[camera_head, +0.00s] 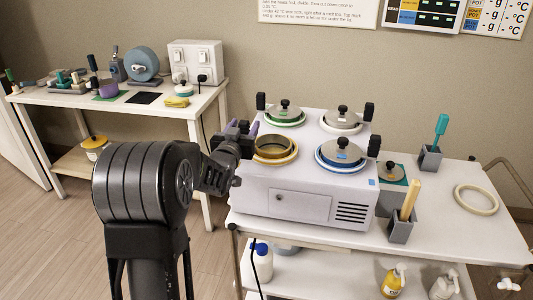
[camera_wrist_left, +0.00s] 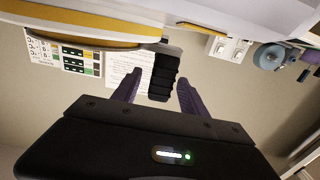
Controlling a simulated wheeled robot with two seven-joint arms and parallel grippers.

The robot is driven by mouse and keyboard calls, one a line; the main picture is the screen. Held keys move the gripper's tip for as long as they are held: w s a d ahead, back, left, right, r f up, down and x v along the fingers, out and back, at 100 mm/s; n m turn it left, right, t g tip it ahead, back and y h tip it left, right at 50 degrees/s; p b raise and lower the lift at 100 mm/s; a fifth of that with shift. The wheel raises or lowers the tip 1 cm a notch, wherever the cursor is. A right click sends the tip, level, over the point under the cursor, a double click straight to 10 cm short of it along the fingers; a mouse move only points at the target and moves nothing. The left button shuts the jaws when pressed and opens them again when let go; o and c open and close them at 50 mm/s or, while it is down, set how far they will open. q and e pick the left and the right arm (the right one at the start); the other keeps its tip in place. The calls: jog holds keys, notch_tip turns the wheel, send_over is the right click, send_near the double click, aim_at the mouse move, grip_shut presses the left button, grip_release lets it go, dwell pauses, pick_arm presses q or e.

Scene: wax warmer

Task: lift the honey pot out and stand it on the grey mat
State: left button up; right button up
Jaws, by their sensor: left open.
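The honey pot (camera_head: 274,147) sits in the front left well of the white warmer (camera_head: 285,205), without a lid and with a yellow rim. My left gripper (camera_head: 250,129) is at the pot's left side, open. In the left wrist view, the pot's black handle (camera_wrist_left: 164,72) shows between the two purple fingers, with gaps on both sides. The pot's yellow rim (camera_wrist_left: 75,35) is at the upper left there. A dark mat (camera_head: 144,98) lies on the back table; I cannot tell for certain that it is the grey mat. My right gripper is not in view.
Lidded pots with green (camera_head: 285,112), white (camera_head: 341,118) and blue (camera_head: 341,152) rings fill the other wells. A loose lid (camera_head: 391,171) lies on a teal mat at right. A holder with a wooden stick (camera_head: 400,228) stands near the trolley's front. The dark mat looks bare.

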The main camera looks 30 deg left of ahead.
pick_arm(q)
jog(key=shift+c, duration=0.5)
grip_shut()
dwell(0.4)
jog(key=shift+r, duration=0.1)
dwell(0.8)
